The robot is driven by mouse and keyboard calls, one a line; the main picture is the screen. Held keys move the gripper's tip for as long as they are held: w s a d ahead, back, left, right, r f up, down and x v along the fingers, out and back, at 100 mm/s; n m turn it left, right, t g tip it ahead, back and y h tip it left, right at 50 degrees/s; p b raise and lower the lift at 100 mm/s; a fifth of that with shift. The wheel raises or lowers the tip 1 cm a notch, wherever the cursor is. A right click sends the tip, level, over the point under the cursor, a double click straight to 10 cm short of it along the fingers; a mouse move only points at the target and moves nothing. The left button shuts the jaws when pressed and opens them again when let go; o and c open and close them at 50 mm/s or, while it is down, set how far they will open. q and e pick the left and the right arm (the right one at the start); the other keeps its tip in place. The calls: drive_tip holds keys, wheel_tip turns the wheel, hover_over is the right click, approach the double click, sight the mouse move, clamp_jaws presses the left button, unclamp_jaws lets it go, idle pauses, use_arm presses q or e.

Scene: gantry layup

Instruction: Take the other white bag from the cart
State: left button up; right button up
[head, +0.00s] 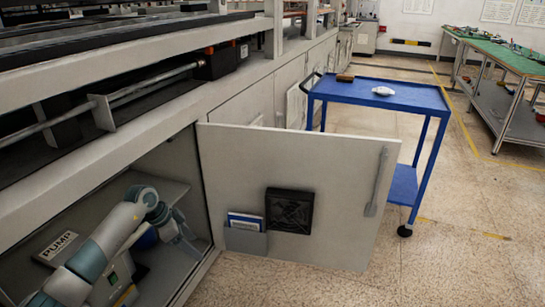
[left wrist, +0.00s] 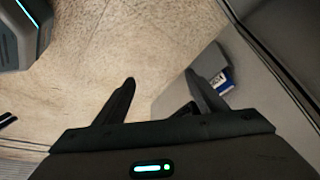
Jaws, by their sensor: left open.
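One white bag (head: 383,91) lies on the top shelf of the blue cart (head: 420,97), beyond the open cabinet door. My left arm comes in from the lower left, and my left gripper (head: 184,240) is low at the cabinet opening, well short of the cart. The bag and cart do not show in the left wrist view. My right gripper is in neither view.
The open cabinet door (head: 335,165), with a vent and a grey pocket (head: 246,241) holding a blue booklet, stands between my left gripper and the cart. A brown block (head: 345,77) lies on the cart. A green-topped bench (head: 500,52) is at the far right. Floor right of the door is clear.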

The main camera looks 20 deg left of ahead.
use_arm(q)
drive_tip(key=d+f+t+h+p, duration=0.2)
drive_tip(key=d+t+h+p, duration=0.55)
drive_tip(key=d, duration=1.35)
drive_tip(key=s+f+n+t+y+p, duration=0.1)
drive_tip(key=s+f+n+y+p, duration=0.5)
drive_tip(key=s+f+y, duration=0.45)
drive_tip(key=s+d+f+g+p, duration=0.1)
drive_tip(key=s+d+f+g, duration=0.2)
drive_tip(key=s+f, duration=0.4)
drive_tip(key=s+d+f+g+p, duration=0.1)
drive_tip(key=s+d+f+g, duration=0.2)
drive_tip(key=s, duration=1.1)
wheel_tip(320, 180, down, 4)
drive_tip(key=shift+s+d+r+g+h, duration=0.1)
drive_tip(key=shift+s+d+g+h, duration=0.25)
drive_tip(key=shift+d, duration=0.85)
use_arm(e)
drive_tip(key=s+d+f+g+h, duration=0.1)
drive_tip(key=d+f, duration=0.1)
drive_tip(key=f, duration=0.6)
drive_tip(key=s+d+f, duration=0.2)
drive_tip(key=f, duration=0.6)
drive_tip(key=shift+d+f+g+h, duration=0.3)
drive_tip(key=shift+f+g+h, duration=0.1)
